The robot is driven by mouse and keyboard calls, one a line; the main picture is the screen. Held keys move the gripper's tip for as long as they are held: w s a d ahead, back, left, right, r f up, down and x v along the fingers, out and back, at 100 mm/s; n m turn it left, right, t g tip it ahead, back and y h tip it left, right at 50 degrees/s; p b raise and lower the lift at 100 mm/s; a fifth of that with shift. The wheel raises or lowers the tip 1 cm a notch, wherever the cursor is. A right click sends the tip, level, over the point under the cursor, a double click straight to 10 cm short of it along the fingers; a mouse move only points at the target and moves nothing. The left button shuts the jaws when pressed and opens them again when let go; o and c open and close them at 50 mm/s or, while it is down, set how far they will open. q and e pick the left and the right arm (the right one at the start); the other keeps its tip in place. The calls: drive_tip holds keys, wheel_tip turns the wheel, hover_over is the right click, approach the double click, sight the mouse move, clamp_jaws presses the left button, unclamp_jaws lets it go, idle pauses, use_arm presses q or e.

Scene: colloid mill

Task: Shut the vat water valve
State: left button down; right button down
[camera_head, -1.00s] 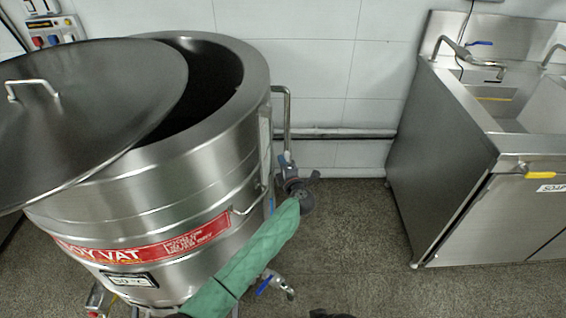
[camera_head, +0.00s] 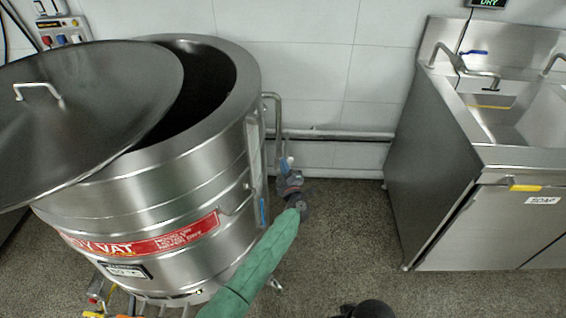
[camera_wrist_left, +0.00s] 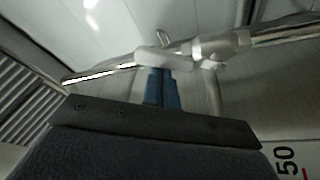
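The steel vat (camera_head: 150,205) with its red label stands at the left, its lid tilted aside. My left gripper (camera_head: 297,190), at the end of the green-sleeved arm, is right at the valve, just below the handle.
A steel sink unit (camera_head: 445,190) with a blue-levered tap (camera_head: 475,52) stands at the right. The floor (camera_head: 350,240) between vat and sink is clear. A dark rounded part at the bottom edge may be my right gripper (camera_head: 368,309).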

use_arm(q)
drive_tip(key=d+f+m+t+h, duration=0.2)
drive_tip(key=d+f+m+h, duration=0.2)
drive_tip(key=m, duration=1.1)
drive_tip(key=shift+d+f+t+h, duration=0.3)
drive_tip(key=shift+f+h, duration=0.3)
drive_tip(key=shift+h, duration=0.3)
use_arm(e)
drive_tip(key=shift+w+a+f, duration=0.1)
drive_tip(key=shift+w+f, duration=0.05)
drive_tip(key=shift+f, duration=0.1)
use_arm(q)
drive_tip(key=shift+f+b, duration=0.1)
drive_tip(key=shift+b, duration=0.2)
use_arm(e)
drive_tip(key=shift+a, duration=0.2)
